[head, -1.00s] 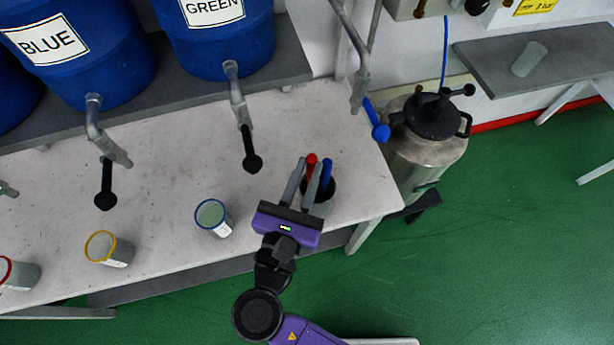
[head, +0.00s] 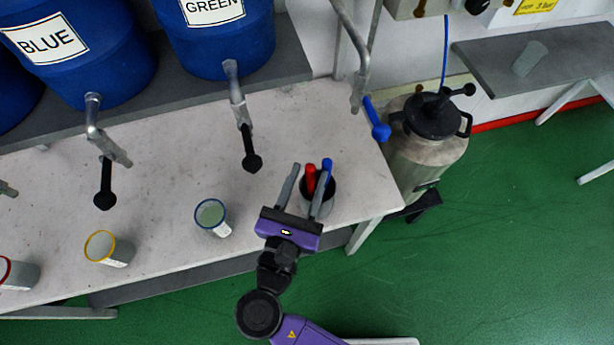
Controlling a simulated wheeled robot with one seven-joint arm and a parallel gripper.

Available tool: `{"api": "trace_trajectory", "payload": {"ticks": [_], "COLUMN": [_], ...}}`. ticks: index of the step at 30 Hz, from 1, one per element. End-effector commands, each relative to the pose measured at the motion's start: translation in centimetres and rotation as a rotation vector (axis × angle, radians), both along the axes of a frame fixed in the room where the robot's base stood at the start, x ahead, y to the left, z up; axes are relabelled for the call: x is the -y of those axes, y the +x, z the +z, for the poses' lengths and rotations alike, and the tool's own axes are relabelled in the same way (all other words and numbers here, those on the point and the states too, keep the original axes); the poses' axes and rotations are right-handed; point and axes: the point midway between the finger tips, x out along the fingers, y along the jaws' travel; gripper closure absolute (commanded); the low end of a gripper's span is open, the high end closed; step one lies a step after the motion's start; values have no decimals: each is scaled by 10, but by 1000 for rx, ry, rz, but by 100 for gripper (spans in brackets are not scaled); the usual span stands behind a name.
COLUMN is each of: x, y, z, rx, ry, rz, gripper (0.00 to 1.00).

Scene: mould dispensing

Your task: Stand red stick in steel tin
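The steel tin (head: 328,206) stands near the right end of the pale bench, its opening dark and partly hidden by my gripper. The red stick (head: 310,180) is in the tin, with its upper part showing above the opening. A blue stick (head: 327,165) stands beside it in the same tin. My gripper (head: 309,171) is open, with one finger on each side of the red stick. The left finger is clearly apart from the stick; the right finger crosses in front of the tin.
A blue-rimmed cup (head: 212,215), a yellow-rimmed cup (head: 108,248) and a red-rimmed cup (head: 20,274) stand to the left. Taps with black handles (head: 252,162) hang over the bench. A blue-handled tap (head: 378,128) and a steel pressure vessel (head: 425,160) are at the right.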

Motion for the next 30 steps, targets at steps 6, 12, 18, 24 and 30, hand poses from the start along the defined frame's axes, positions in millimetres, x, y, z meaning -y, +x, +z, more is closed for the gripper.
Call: {"api": "trace_trajectory", "payload": {"ticks": [6, 12, 18, 24, 30], "x": [-2, -13, -25, -34, -37], "y": [-4, -38, -77, -104, -114], "z": [3, 2, 2, 3, 4], "rx": [0, -1, 0, 0, 0], "ry": [0, 1, 1, 1, 0], "rz": [2, 3, 2, 1, -1], "gripper": [60, 60, 60, 60, 60]}}
